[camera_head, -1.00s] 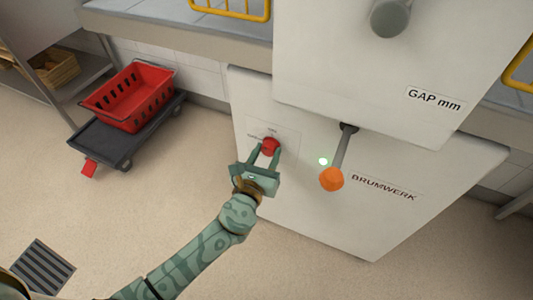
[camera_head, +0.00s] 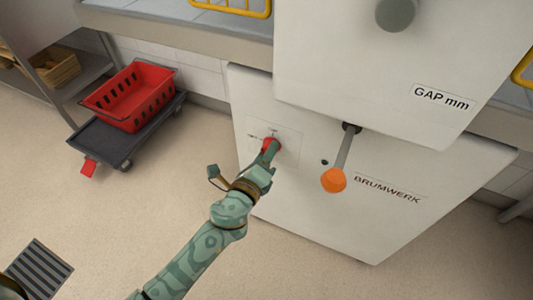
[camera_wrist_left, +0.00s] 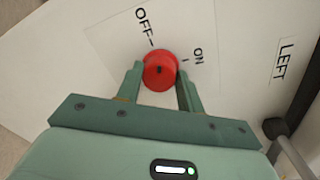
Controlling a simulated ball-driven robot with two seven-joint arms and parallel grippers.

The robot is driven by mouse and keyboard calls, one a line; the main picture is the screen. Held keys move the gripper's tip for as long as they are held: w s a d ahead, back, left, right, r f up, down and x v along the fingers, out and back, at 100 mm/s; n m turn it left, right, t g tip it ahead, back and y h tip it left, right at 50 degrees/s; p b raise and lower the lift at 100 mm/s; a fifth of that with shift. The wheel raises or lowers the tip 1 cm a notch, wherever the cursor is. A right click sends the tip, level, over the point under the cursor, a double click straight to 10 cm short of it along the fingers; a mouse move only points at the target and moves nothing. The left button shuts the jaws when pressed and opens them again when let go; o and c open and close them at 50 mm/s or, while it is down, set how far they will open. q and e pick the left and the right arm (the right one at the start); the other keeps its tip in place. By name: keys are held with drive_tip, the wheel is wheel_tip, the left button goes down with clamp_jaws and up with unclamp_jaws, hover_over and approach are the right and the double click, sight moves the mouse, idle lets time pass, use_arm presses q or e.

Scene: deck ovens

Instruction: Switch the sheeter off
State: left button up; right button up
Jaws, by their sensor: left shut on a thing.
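The sheeter is a large white machine (camera_head: 300,210) with a round red switch knob (camera_head: 270,145) on its lower front panel. In the left wrist view the knob (camera_wrist_left: 160,70) sits between an OFF label (camera_wrist_left: 145,27) and an ON label (camera_wrist_left: 198,56). Which mark the knob points at is not clear. My left gripper (camera_head: 268,157) is shut on the knob, one finger on each side, and partly hides it in the head view. The small indicator lamp (camera_head: 325,162) on the panel is dark. My right gripper is not in view.
A lever with an orange knob (camera_head: 333,180) hangs right of the switch. The upper housing (camera_head: 390,70) juts out above. A red crate (camera_head: 130,95) on a dark trolley (camera_head: 105,140) stands at the left.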

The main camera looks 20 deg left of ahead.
use_arm(q)
drive_tip(key=shift+f+n+h, duration=0.1)
drive_tip(key=shift+n+h, duration=0.2)
drive_tip(key=shift+n, duration=1.9)
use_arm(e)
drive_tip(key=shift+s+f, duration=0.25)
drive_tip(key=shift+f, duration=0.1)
use_arm(q)
drive_tip(key=shift+a, duration=0.1)
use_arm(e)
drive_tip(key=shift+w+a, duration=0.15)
use_arm(q)
drive_tip(key=o, duration=1)
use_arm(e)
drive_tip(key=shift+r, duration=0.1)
